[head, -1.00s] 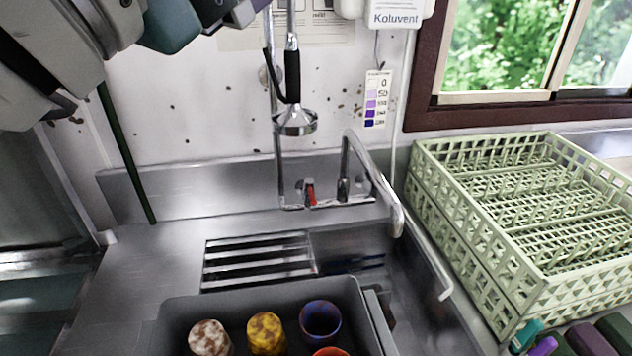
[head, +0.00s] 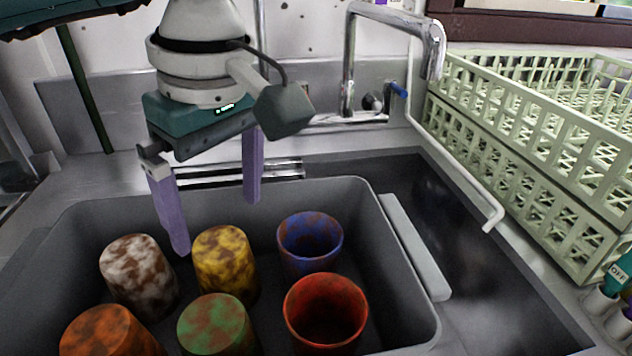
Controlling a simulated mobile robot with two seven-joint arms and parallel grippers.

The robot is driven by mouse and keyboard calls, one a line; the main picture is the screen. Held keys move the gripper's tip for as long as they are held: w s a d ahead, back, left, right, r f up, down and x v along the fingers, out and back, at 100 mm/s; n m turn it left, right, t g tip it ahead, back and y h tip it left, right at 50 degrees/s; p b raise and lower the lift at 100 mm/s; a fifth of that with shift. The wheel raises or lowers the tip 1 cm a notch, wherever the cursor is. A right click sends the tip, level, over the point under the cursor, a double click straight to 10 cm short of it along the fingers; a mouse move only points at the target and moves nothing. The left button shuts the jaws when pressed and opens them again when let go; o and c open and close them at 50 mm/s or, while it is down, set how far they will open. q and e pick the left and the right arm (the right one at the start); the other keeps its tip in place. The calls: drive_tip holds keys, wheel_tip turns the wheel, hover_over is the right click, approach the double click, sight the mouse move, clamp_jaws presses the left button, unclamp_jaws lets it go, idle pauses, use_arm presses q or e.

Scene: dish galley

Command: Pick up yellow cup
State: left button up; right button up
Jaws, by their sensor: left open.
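The yellow cup (head: 226,262), blotched with brown, stands upside down in a grey tub (head: 408,262), in its back row. My left gripper (head: 216,224) is open and empty, pointing down, with its two purple fingers above and behind the yellow cup. In the picture one fingertip is at the cup's upper left and the other at its upper right. I cannot tell how high they are above it. My right gripper is not in view.
A white-brown cup (head: 138,272) stands left of the yellow one, a blue cup (head: 310,243) right. Orange (head: 108,335), green (head: 216,326) and red (head: 326,312) cups stand in front. Pale green dish racks (head: 540,130) and a chrome faucet (head: 347,70) stand beyond the tub.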

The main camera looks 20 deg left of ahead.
sight(220, 243)
use_arm(q)
drive_tip(key=f, duration=0.4)
drive_tip(key=a+f, duration=0.1)
drive_tip(key=f, duration=0.2)
drive_tip(key=shift+s+p, duration=0.1)
drive_tip(key=shift+p, duration=0.25)
drive_tip(key=shift+c, duration=0.2)
drive_tip(key=c, duration=1.1)
drive_tip(key=shift+c, duration=0.2)
drive_tip(key=shift+r, duration=0.15)
